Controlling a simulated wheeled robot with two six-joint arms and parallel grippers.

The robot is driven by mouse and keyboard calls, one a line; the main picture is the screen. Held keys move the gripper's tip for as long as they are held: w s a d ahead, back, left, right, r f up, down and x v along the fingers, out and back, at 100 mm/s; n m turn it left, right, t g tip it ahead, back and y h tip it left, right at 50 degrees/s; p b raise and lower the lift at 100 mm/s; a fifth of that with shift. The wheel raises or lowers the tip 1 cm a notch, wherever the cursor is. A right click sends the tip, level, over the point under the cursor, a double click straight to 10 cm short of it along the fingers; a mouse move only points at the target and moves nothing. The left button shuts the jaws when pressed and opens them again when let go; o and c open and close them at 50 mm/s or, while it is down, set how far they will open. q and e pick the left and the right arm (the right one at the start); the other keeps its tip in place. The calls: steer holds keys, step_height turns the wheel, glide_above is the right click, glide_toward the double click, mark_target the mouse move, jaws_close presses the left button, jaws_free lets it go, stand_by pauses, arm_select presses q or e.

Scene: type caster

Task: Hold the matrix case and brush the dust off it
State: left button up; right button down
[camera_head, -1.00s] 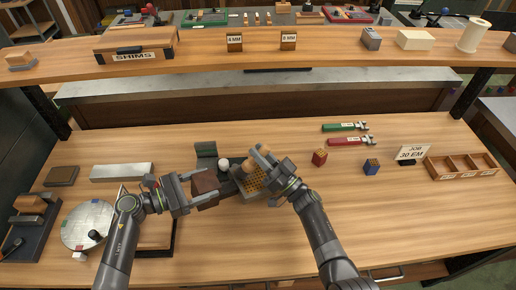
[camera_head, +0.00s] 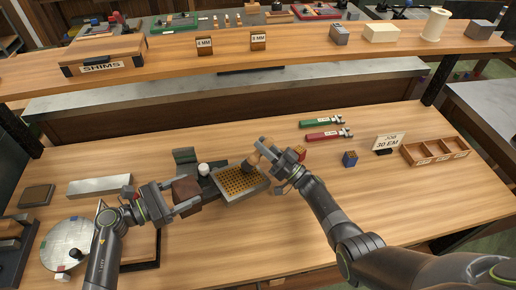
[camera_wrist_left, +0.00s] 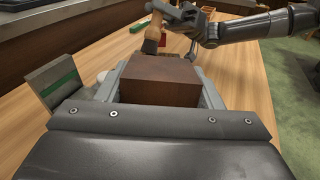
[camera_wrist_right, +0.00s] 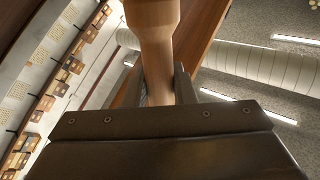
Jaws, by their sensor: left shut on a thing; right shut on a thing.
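The matrix case (camera_head: 233,188), a golden perforated grid in a grey metal frame, lies tilted to the picture near the middle of the bench. My left gripper (camera_head: 187,194) is shut on a brown block (camera_head: 184,186) just left of it; I cannot tell whether block and case are joined. The left wrist view shows the block (camera_wrist_left: 160,82) between the jaws. My right gripper (camera_head: 273,152) is shut on a wooden-handled brush (camera_head: 252,161), at the case's back right edge. Its handle (camera_wrist_right: 153,35) fills the right wrist view; bristle contact is unclear.
The front right bench is clear.

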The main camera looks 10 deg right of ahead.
mark_target(257, 157)
steer(key=shift+w+d+f, duration=0.15)
steer(key=shift+w+d, duration=0.3)
steer(key=shift+d, duration=0.3)
steer(key=shift+f, duration=0.1)
steer(key=shift+s+a+r, duration=0.2)
steer(key=shift+s+a, duration=0.1)
steer(key=shift+s+a+r, duration=0.25)
steer(key=shift+s+a, duration=0.15)
steer(key=shift+a, duration=0.3)
steer(key=shift+s+a+r, duration=0.1)
steer(key=shift+s+a, duration=0.15)
steer(key=shift+a, duration=0.3)
steer(key=shift+s+a, duration=0.2)
steer(key=shift+a, duration=0.3)
steer(key=shift+s+a+r, duration=0.65)
steer(key=shift+s+a, duration=0.85)
steer(key=shift+a, duration=1.45)
step_height(257, 157, up, 8)
steer(key=shift+r, duration=0.25)
